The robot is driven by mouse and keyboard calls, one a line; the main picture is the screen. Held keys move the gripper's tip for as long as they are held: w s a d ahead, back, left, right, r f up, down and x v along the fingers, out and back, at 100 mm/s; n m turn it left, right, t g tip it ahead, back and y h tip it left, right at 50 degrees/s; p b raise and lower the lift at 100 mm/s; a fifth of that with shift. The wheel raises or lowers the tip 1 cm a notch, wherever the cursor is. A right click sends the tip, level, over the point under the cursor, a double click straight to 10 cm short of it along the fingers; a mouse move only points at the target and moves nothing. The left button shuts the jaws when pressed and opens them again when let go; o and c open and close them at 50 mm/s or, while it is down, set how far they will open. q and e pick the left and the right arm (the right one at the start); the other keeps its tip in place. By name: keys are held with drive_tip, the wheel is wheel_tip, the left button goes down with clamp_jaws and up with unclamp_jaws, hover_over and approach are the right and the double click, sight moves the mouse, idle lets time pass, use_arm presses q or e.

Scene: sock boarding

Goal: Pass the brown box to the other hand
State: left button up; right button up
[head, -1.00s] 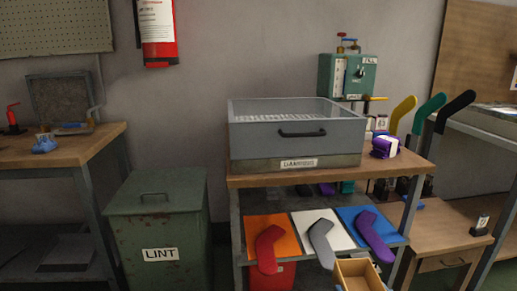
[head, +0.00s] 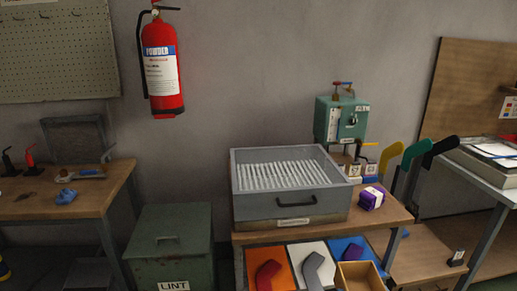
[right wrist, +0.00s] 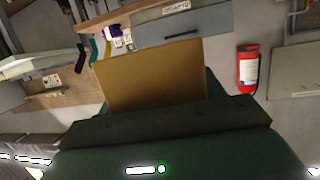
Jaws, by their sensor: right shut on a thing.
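The brown box (head: 361,277) shows at the bottom edge of the head view, open at the top, with its lower part cut off. It stands in front of the blue card on the shelf. In the right wrist view a flat brown face of the box (right wrist: 150,78) fills the middle, close to the camera. My right gripper (right wrist: 150,122) shows there as a dark bar against the box's near edge, shut on it; its fingertips are hard to make out. My right gripper is not visible in the head view. My left gripper is in neither current view.
A workbench with a grey drawer unit (head: 290,189) stands behind the box. Orange, white and blue cards (head: 343,246) with sock shapes lie on its lower shelf. A green lint bin (head: 170,250) stands to the left, below a red extinguisher (head: 162,68).

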wheel_tip(320, 180, up, 3)
drive_tip(key=shift+s+f+p, duration=0.1)
drive_tip(key=shift+s+p, duration=0.05)
drive_tip(key=shift+p, duration=0.65)
drive_tip(key=shift+d+r, duration=0.1)
drive_tip(key=shift+r, duration=0.1)
use_arm(q)
drive_tip(key=shift+s+a+r+g, duration=0.25)
drive_tip(key=shift+s+r+g, duration=0.15)
drive_tip(key=shift+s+r, duration=0.1)
